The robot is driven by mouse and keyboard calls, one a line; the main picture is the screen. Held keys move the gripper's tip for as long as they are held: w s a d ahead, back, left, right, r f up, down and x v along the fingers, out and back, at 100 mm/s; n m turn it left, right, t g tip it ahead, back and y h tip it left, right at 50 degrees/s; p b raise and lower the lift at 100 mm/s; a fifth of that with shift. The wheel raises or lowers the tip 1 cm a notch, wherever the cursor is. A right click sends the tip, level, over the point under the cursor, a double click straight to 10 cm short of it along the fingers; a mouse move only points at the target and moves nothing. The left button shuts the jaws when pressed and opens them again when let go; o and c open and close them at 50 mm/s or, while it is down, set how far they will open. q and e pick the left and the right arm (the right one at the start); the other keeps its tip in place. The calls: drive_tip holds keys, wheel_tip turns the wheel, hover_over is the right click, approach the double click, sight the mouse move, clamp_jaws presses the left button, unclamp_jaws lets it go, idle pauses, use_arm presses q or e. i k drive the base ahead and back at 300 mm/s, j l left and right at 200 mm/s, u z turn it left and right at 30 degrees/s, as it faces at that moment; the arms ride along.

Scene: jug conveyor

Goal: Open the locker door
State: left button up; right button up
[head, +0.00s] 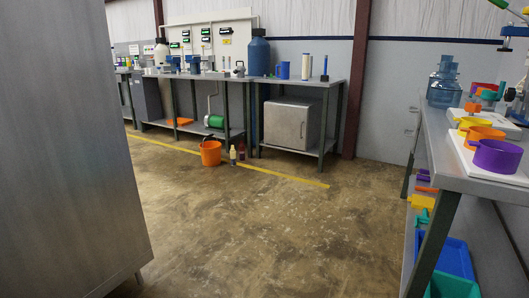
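A small grey metal locker (290,122) sits on the lower shelf of the back bench. Its front door looks shut, with a small vertical handle near the right side. A large grey metal cabinet (65,150) fills the left of the head view, close to me. Only a plain face of it shows, with no handle visible, and I cannot tell if it has a door. Neither of my grippers is in view.
An orange bucket (210,153) and two small bottles stand on the floor before the back bench (325,83). A right-hand bench (455,170) carries coloured measuring cups and a blue water jug (443,88). Blue and green bins are beneath it. The middle floor is clear.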

sight(285, 126)
drive_tip(key=i+j, duration=0.1)
drive_tip(key=i, duration=5.25)
